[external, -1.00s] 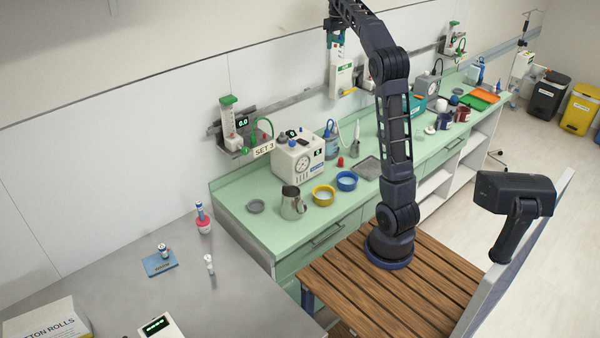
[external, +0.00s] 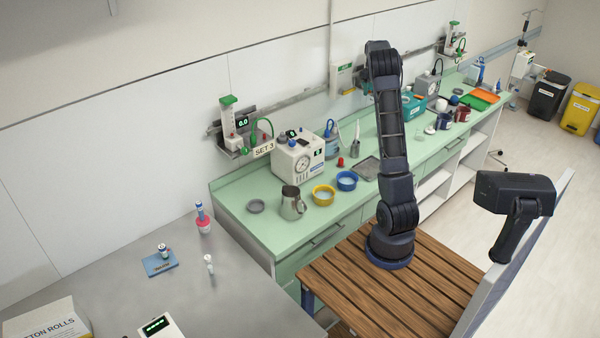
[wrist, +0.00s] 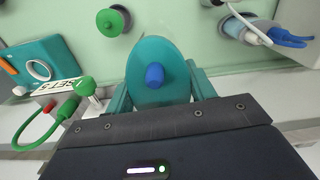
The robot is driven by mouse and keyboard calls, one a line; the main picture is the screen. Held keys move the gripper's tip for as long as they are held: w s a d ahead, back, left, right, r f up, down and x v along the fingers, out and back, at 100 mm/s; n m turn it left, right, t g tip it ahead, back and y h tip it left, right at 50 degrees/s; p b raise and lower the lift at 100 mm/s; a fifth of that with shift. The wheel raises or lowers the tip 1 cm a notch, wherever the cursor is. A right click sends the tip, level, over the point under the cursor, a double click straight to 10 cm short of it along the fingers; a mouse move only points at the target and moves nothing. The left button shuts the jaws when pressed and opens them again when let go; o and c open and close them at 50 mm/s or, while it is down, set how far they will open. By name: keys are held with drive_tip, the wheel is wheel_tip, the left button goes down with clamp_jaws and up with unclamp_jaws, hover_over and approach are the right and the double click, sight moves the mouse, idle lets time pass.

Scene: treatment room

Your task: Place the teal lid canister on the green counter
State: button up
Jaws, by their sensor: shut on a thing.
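The teal lid canister (wrist: 146,88) shows in the wrist view as a round teal lid with a blue knob, between the teal fingers of my gripper (wrist: 158,92). My gripper is shut on it. The canister's body is hidden under the lid, and I cannot tell how high its base is. The green counter (external: 268,228) runs along the wall in the external view; its pale green surface (wrist: 185,20) also shows beyond the lid in the wrist view.
A green-ended hose (wrist: 38,130) lies nearby. A teal device (external: 413,105) stands right of my arm.

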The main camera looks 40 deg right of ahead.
wheel_tip(320, 180, down, 21)
idle(0.7)
drive_tip(key=o, duration=1.1)
